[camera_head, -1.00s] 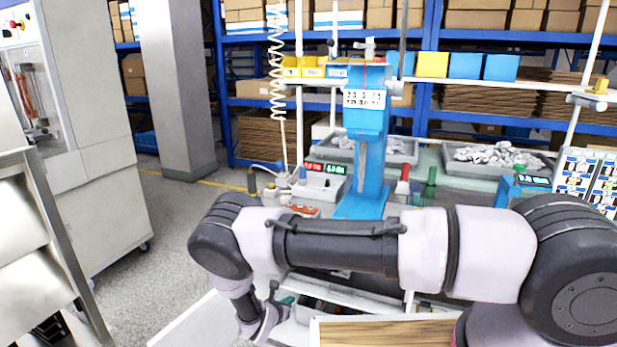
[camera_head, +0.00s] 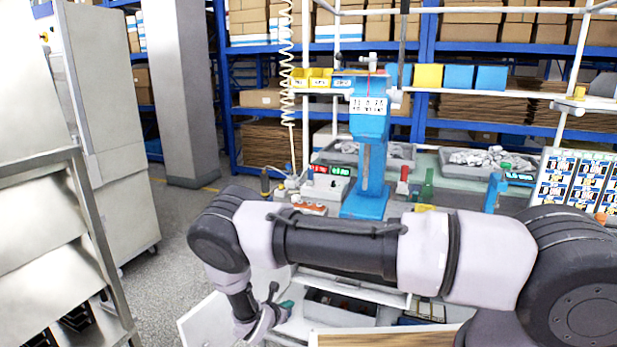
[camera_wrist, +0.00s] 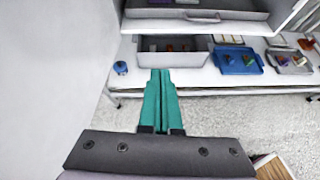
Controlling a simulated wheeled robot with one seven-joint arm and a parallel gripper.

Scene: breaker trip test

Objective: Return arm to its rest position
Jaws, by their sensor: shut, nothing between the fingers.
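My arm stretches across the lower part of the head view, bent down at its left end. My gripper (camera_head: 284,306) hangs low at the bottom of that view, small and partly hidden by my wrist. In the wrist view its two teal fingers (camera_wrist: 160,84) lie together, shut and empty. They point toward a grey open drawer or bin (camera_wrist: 190,57) under the bench, and I cannot tell how far off it is. A blue test stand (camera_head: 368,150) stands upright on the bench behind my arm.
A blue tray (camera_wrist: 238,62) and a grey tray (camera_wrist: 290,62) lie on a white lower shelf. A metal rack (camera_head: 95,240) stands at left, near a pillar (camera_head: 180,90). The floor (camera_head: 175,225) between them is clear.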

